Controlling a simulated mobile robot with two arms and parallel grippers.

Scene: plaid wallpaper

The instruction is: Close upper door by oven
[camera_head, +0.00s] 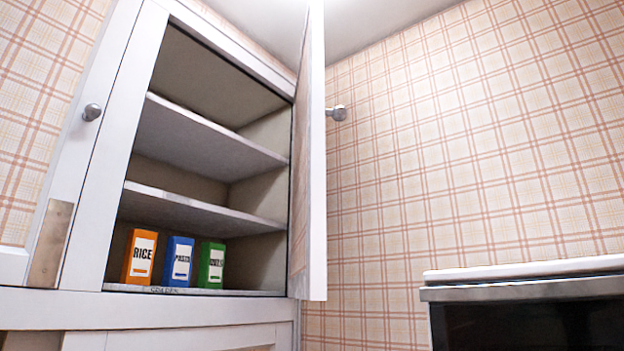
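The upper cabinet (120,150) is white and stands at the left of the head view. Its right-hand door (315,150) stands open, swung outward and seen almost edge-on. A round metal knob (336,113) sits on the door's outer face, toward the right. The oven (525,310) is at the lower right, with a pale top, a metal front edge and a dark front. Neither of my grippers is in view.
Inside the cabinet are two shelves (205,205) and three boxes on the bottom: orange rice (139,257), blue (178,262) and green (211,265). Another knob (92,112) is at the left. Plaid wall shows between door and oven.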

